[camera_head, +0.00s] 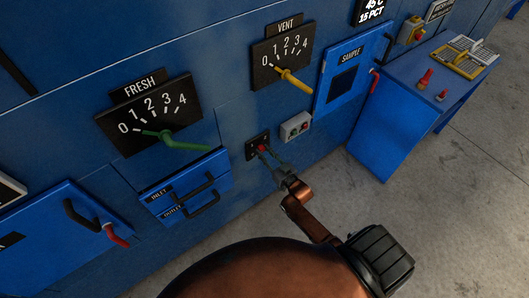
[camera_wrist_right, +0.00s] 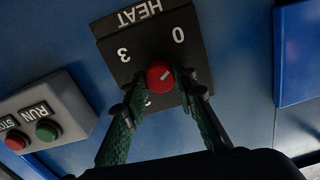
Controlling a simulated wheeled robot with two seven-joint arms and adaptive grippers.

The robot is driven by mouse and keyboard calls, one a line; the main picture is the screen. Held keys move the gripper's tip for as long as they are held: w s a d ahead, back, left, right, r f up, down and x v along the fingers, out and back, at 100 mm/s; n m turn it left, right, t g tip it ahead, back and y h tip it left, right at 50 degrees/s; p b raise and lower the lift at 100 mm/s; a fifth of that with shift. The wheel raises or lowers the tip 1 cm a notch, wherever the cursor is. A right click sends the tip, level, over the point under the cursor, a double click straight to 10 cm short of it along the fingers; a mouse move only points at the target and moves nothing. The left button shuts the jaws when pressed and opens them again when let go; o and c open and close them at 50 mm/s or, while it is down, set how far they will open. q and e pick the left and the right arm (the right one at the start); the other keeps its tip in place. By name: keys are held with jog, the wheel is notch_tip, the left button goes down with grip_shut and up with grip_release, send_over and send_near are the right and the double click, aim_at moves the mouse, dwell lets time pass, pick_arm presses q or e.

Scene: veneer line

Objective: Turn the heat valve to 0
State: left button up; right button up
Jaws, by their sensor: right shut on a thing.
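The heat valve is a red round knob (camera_wrist_right: 160,75) on a dark plate (camera_wrist_right: 123,38) labelled HEAT. The knob's short white mark slants toward the upper right in the right wrist view. The 0 stands at the plate's upper right and a 3 at the left; another digit below the knob is partly hidden. My right gripper (camera_wrist_right: 160,88) is shut on the knob, one finger on each side. In the head view the knob (camera_head: 262,148) and plate (camera_head: 251,143) are small, and my right gripper (camera_head: 268,155) reaches them from the lower right. My left gripper is not seen.
A grey box with green RUN (camera_wrist_right: 47,130) and red buttons sits beside the plate. FRESH (camera_head: 180,142) and VENT (camera_head: 290,80) levers are above. A handled INLET/OUTLET panel (camera_head: 160,184) is left; a SAMPLE door (camera_head: 330,98) and blue bench (camera_head: 400,110) are right.

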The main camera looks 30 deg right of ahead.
jog(key=shift+n, duration=1.5)
jog(key=o, duration=1.2)
jog(key=shift+c, duration=0.2)
jog(key=s, duration=1.2)
jog(key=shift+d, duration=0.45)
